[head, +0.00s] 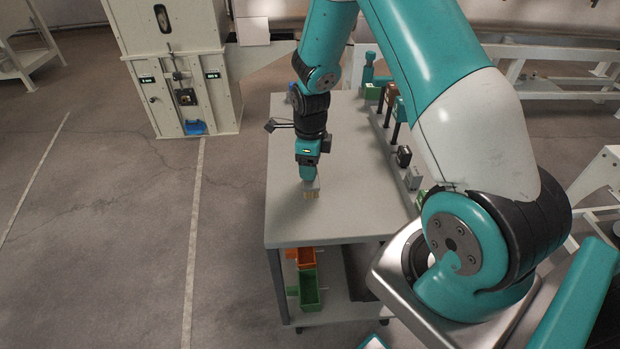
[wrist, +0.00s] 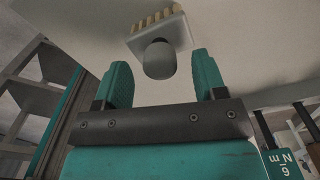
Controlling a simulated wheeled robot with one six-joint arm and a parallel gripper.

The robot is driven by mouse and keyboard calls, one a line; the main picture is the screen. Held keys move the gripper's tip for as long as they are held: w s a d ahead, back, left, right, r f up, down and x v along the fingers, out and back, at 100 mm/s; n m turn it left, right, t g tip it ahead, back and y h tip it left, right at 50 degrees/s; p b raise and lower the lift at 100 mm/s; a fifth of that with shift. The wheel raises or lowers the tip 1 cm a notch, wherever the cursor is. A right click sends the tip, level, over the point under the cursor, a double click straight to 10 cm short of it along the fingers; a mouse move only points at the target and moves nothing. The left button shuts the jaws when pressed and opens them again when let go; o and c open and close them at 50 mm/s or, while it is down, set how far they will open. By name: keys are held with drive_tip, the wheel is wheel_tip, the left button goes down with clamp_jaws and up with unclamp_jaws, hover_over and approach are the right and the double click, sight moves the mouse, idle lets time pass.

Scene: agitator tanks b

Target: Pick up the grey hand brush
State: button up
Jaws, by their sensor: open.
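In the wrist view the brush (wrist: 160,58) shows a rounded grey handle, a flat block and tan bristles at the top. My gripper (head: 308,175) points down at the brush. In the wrist view the two teal fingers of my gripper (wrist: 163,68) are apart, one on each side of the handle end, with gaps on both sides. The fingertips are partly hidden in the head view.
The grey table top (head: 295,228) is clear around the brush. A row of small items and posts lines its right edge, including a grey block (head: 413,178). An orange bin (head: 300,258) and a green bin (head: 309,290) are on the lower shelf. A cream cabinet (head: 180,70) stands behind left.

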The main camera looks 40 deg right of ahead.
drive_tip(key=shift+f, duration=0.95)
drive_tip(key=shift+c, duration=0.5)
drive_tip(key=c, duration=1)
drive_tip(key=shift+o, duration=0.2)
wheel_tip(320, 180, up, 20)
drive_tip(key=b, duration=0.1)
